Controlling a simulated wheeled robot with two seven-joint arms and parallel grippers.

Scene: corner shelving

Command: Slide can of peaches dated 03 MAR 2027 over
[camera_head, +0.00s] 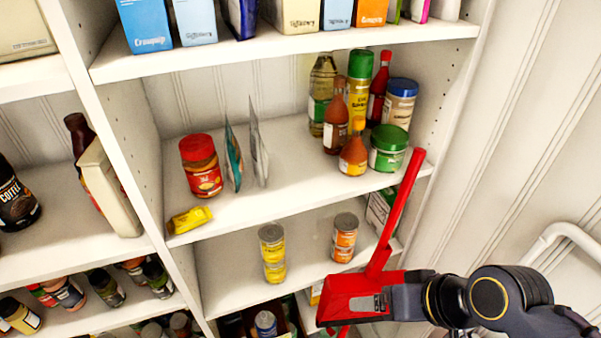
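An orange-labelled can with a silver top (344,240) stands upright on the lower shelf. A yellow-labelled can, or two stacked (272,254), stands to its left with a gap between. The labels and dates are too small to read, so I cannot tell which is the can of peaches dated 03 MAR 2027. My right gripper (372,285) is red, in front of this shelf's right end and lower right of the orange can, apart from it in the picture. One long red finger points up and right. I cannot tell its opening. My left gripper is not in view.
The lower shelf (222,268) is bare left of the yellow can. A green-and-white box (380,209) stands at its right end. Above, a red-lidded jar (201,167), a fallen yellow packet (189,220) and several bottles share a shelf. A white rail (560,235) is at right.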

